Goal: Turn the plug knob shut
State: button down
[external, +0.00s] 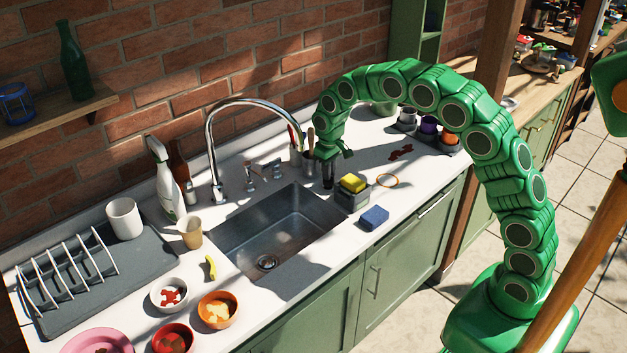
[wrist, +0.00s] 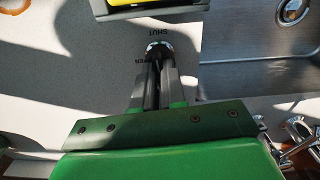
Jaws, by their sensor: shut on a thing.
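The plug knob (wrist: 157,47) is a small dark round knob on the white counter beside the sink, mostly covered by my fingers. The printed word SHUT shows just past it in the wrist view, and part of a second word, ending in EN, shows by the fingers. My gripper (wrist: 155,60) is shut on the knob from above; in the external view my gripper (external: 328,186) points down at the sink's back right corner. Which way the knob points cannot be told. The drain (external: 267,262) lies in the steel sink (external: 300,215).
A grey caddy (external: 352,199) with a yellow sponge (external: 353,183) stands close to my gripper. A blue sponge (external: 374,217) and an orange ring (external: 387,181) lie nearby. The tap (external: 210,140), its handles (external: 250,180) and a utensil pot (external: 304,163) stand behind the sink.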

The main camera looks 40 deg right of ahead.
dwell(0.3)
jog(key=c, duration=1.2)
grip_release()
jog(key=shift+r, duration=0.1)
notch_tip(320, 180, up, 7)
jog(key=shift+r, duration=0.3)
